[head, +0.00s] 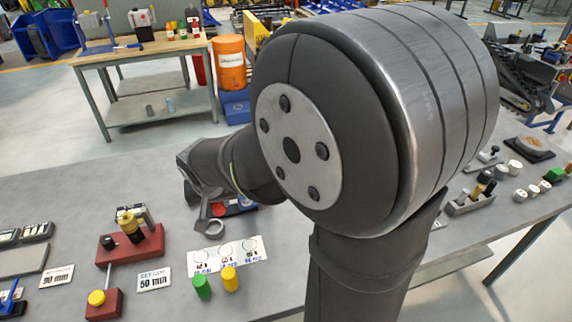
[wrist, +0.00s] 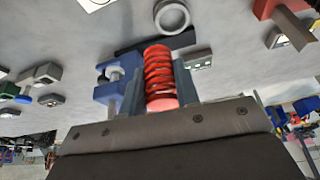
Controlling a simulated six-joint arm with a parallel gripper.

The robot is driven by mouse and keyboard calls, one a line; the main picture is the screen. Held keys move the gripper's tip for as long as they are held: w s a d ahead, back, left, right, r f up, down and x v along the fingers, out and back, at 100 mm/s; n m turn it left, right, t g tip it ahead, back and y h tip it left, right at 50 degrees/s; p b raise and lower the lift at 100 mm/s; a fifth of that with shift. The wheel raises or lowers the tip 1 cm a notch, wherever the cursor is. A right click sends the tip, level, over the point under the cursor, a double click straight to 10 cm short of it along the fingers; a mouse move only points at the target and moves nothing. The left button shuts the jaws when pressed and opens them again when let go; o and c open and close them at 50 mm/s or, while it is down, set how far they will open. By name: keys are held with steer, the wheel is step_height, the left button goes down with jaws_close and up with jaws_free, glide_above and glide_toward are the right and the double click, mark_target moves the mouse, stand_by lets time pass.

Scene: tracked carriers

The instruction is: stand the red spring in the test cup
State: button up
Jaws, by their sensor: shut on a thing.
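The red spring (wrist: 159,72) shows in the wrist view, its coils between the two fingers of my gripper (wrist: 158,82). My gripper is shut on it. A round grey ring-shaped piece (wrist: 172,17), which may be the test cup, lies just beyond the spring in the wrist view. A grey ring (head: 208,227) also shows in the head view beside the end of my arm. In the head view my arm hides most of the gripper, and I cannot make out the spring clearly there.
A blue fixture (wrist: 112,85) is close to the left finger. In the head view, a white card with circles (head: 226,256), a green cylinder (head: 202,287) and a yellow cylinder (head: 230,279) lie in front. A red stand (head: 130,247) is left.

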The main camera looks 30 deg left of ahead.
steer(key=shift+n+y, duration=0.3)
steer(key=shift+n, duration=0.4)
steer(key=shift+s+a+f, duration=0.1)
steer(key=shift+a+f, duration=0.75)
steer(key=shift+f, duration=0.3)
steer(key=shift+s+a+f, duration=0.1)
steer(key=shift+a+f, duration=0.7)
steer(key=shift+f, duration=0.35)
steer(key=shift+f, duration=2.15)
stand_by(0.5)
steer(key=o, duration=1.6)
steer(key=shift+c, duration=0.2)
step_height(320, 180, up, 7)
